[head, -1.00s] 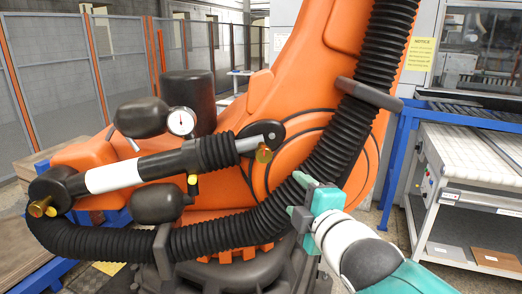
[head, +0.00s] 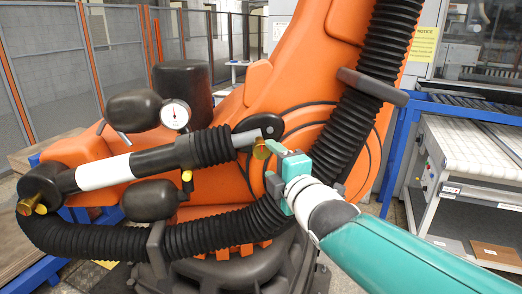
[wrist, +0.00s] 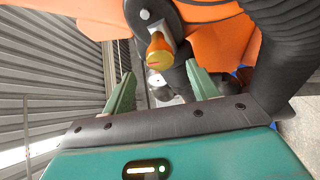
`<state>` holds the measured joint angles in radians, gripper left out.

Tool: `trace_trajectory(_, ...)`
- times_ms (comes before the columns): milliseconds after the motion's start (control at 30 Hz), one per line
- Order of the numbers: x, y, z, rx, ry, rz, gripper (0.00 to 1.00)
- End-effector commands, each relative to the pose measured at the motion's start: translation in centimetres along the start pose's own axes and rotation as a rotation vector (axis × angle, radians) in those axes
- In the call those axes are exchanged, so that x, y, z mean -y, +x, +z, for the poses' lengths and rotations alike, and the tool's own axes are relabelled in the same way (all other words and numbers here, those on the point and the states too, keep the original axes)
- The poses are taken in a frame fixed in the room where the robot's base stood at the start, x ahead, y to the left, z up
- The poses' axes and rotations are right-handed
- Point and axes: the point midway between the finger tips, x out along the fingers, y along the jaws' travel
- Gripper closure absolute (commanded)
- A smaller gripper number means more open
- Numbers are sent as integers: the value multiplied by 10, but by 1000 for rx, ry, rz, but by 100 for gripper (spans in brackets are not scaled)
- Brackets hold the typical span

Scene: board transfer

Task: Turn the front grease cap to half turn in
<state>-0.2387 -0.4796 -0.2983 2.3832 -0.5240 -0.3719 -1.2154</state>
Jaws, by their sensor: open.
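A brass grease cap (head: 261,149) sits at the right rod end of the black and white cylinder (head: 104,172). A second brass cap (head: 27,205) is at the cylinder's far left end. I cannot tell for certain which is called front. In the wrist view the near cap (wrist: 159,55) has a yellow face with a short red mark lying nearly level. My gripper (head: 271,167) is open, its green fingers just short of the right cap. In the wrist view the cap shows beyond my gripper (wrist: 160,74), roughly centred between the fingertips, and nothing is held.
A thick black ribbed hose (head: 345,135) runs close behind and right of my gripper. The orange robot arm (head: 300,70) stands behind the cylinder. A dial gauge (head: 175,115) and dark rounded tanks (head: 150,201) are to the left. A blue-framed conveyor (head: 465,155) stands right.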

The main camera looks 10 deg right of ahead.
Motion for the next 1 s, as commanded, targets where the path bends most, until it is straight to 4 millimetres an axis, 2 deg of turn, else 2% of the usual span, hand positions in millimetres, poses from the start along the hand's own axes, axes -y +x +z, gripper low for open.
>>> trace_trajectory(200, 2, 36, 0, -1, 0, -3, 41)
trace_trajectory(400, 1, 62, 1, -1, 0, -2, 41)
trace_trajectory(533, 1, 69, 1, 0, 0, -1, 41)
trace_trajectory(800, 0, 71, 1, 0, 1, 0, 41)
trace_trajectory(833, 0, 71, 1, 0, 1, 0, 43)
trace_trajectory(1000, 0, 70, 1, 0, 0, 0, 76)
